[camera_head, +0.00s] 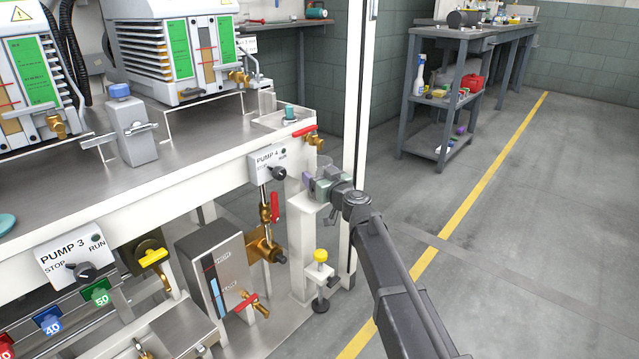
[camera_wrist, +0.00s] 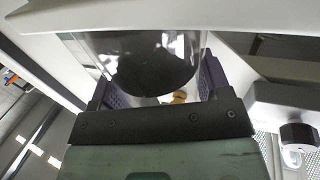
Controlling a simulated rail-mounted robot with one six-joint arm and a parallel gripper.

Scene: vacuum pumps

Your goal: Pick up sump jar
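The sump jar (camera_wrist: 150,65) is a clear, glassy vessel with a dark rounded bottom, in the upper middle of the wrist view. My gripper (camera_wrist: 164,85) has its two purple-padded fingers spread wide, one on each side of the jar. I cannot tell whether the pads touch the glass. The jar's top is hidden behind a pale beam. In the head view, my gripper (camera_head: 312,170) is at the bench's right front corner, below the Pump 4 label; the jar is too small and overlapped there to make out clearly.
The Pump 4 panel (camera_head: 268,165) and a red-handled brass valve (camera_head: 312,136) are close above my gripper. A white post (camera_head: 357,100) stands right behind it. The floor to the right is clear up to a grey workbench (camera_head: 440,95).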

